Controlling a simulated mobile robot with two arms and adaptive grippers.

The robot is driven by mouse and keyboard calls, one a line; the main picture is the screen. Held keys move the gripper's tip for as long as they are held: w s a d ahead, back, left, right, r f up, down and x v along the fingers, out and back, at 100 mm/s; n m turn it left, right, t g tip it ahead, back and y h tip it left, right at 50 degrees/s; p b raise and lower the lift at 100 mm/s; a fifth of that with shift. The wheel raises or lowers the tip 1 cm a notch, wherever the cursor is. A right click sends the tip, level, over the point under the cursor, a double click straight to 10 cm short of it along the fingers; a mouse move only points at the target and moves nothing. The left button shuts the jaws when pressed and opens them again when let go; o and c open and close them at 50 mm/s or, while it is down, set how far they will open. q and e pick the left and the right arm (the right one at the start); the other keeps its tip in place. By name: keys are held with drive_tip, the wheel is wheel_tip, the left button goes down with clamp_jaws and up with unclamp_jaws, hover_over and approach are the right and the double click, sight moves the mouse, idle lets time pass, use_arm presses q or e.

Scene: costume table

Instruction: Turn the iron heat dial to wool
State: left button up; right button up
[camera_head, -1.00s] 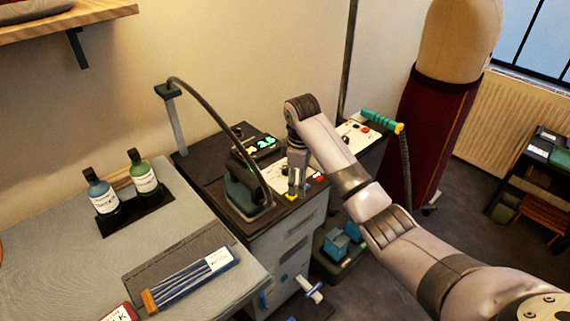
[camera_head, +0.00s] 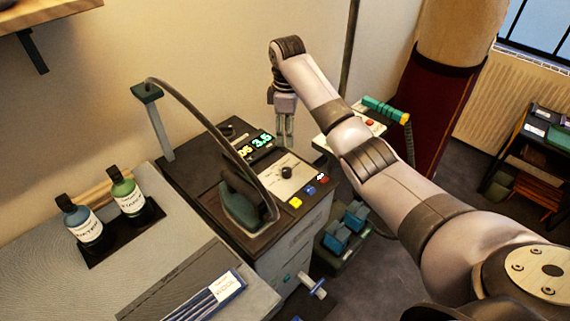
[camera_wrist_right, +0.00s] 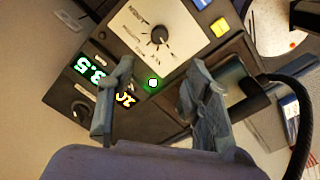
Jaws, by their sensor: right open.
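The heat dial is a black knob (camera_head: 287,172) on a white scale plate on top of the iron station (camera_head: 190,160). It also shows in the right wrist view as a knob (camera_wrist_right: 158,36) with a pointer, but the scale words are too small to read surely. The green iron (camera_head: 240,203) rests at the left of the plate. My right gripper (camera_head: 285,143) is above the station's back edge, behind the dial and apart from it. In the right wrist view its fingers (camera_wrist_right: 155,105) are spread with nothing between them. My left gripper is out of view.
A curved cable (camera_head: 215,118) arches over the iron. Yellow, blue and red buttons (camera_head: 310,190) line the front of the plate. Lit digits (camera_head: 261,140) show behind it. Two bottles (camera_head: 105,210) stand on the left table. A teal-handled tool (camera_head: 384,108) lies to the right.

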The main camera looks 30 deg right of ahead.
drive_tip(key=p, duration=0.1)
approach(287, 169)
drive_tip(key=shift+s+f, duration=0.1)
drive_tip(key=shift+f, duration=0.05)
wheel_tip(287, 169, down, 8)
drive_tip(key=shift+r, duration=0.2)
drive_tip(key=shift+f, duration=0.55)
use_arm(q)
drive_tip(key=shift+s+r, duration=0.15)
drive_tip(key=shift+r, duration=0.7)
use_arm(e)
clamp_jaws()
